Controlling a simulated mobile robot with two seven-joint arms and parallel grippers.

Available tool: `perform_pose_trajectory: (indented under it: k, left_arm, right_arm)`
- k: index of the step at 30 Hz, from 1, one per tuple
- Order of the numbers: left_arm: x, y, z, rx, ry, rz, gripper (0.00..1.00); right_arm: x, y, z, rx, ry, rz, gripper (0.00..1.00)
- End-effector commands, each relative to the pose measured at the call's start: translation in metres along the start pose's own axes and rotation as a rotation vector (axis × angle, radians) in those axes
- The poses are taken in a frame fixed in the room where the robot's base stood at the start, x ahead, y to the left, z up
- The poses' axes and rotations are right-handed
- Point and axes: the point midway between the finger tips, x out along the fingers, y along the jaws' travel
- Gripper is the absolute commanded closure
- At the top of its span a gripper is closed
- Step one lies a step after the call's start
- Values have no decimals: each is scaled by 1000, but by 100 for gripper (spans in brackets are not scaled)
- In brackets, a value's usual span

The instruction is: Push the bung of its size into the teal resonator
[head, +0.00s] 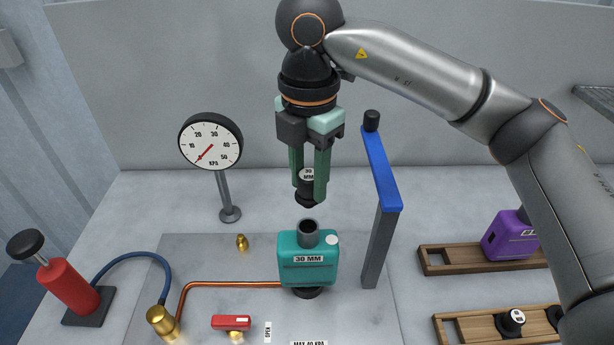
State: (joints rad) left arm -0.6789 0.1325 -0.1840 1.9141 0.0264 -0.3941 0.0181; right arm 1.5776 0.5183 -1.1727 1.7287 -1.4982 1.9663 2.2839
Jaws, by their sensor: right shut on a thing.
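The teal resonator (308,270), labelled 30 MM, stands upright on the grey plate with its open pipe mouth facing up. My left gripper is not in the view.
A blue-topped post (383,180) stands close right of the resonator. A dial gauge (211,142), red pump (68,285), copper pipe (225,285) and red valve handle (231,322) are to the left. Wooden racks hold a purple resonator (508,236) and another bung (510,322).

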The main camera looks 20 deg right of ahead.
Motion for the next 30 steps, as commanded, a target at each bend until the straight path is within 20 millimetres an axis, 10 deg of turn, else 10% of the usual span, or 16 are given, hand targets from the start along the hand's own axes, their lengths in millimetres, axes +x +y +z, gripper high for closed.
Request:
perform_pose_trajectory:
  k: [30]
  left_arm:
    - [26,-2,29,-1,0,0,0]
  right_arm:
    - [58,0,0,1,0,0,100]
